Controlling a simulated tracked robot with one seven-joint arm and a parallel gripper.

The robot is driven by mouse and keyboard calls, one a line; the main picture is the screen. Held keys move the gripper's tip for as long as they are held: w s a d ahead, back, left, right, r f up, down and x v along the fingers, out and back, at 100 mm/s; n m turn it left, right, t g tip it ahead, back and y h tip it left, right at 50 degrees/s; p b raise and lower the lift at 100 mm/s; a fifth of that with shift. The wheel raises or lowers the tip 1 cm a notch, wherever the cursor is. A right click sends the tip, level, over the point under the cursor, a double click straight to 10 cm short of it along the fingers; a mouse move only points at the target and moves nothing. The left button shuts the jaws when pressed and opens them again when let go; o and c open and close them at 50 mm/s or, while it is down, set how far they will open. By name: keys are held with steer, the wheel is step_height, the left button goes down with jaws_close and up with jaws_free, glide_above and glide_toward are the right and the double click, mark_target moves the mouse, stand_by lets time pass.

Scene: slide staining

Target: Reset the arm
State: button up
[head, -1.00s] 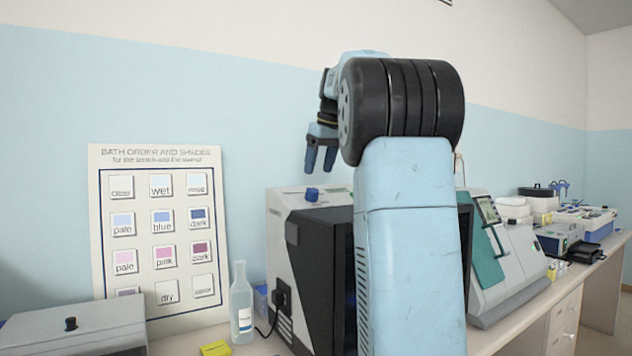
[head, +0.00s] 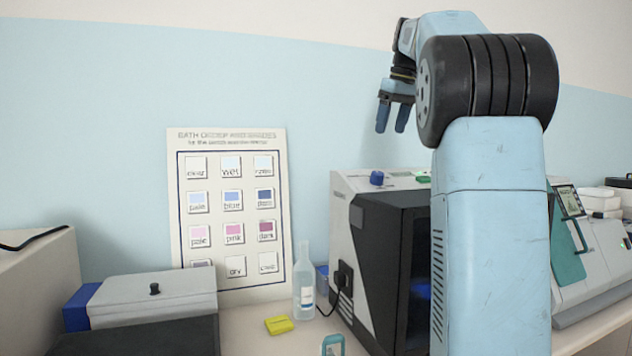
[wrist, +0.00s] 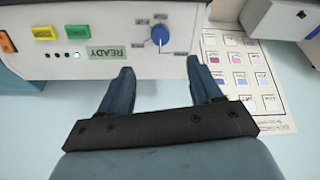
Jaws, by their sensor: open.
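My gripper (head: 393,117) is raised above the bench, to the left of my arm's large black joint, with its fingers pointing down. The fingers are apart with nothing between them. In the wrist view my gripper (wrist: 160,85) shows two blue fingers spread open. Beyond them is the front panel of a white machine (wrist: 110,45) with a blue knob, coloured buttons and a READY label. My arm hides part of the dark-fronted machine (head: 388,250) in the head view.
A bath order chart (head: 232,268) leans on the wall. A clear bottle (head: 304,285), a yellow block (head: 279,325) and a grey lidded box (head: 150,300) stand on the bench. A grey-teal instrument (head: 590,265) stands at right. The air left of my gripper is clear.

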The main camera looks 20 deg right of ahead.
steer(key=s+a+f+m, duration=0.2)
steer(key=s+a+f, duration=1)
steer(key=s+a, duration=0.2)
steer(key=s+a+f, duration=0.3)
steer(key=s+f, duration=0.4)
steer(key=f, duration=0.3)
steer(key=s+a+f+m+t, duration=0.1)
steer(key=s+a+f, duration=0.3)
steer(key=s+f, duration=0.4)
steer(key=shift+f+t+h, duration=0.3)
steer(key=shift+f, duration=0.6)
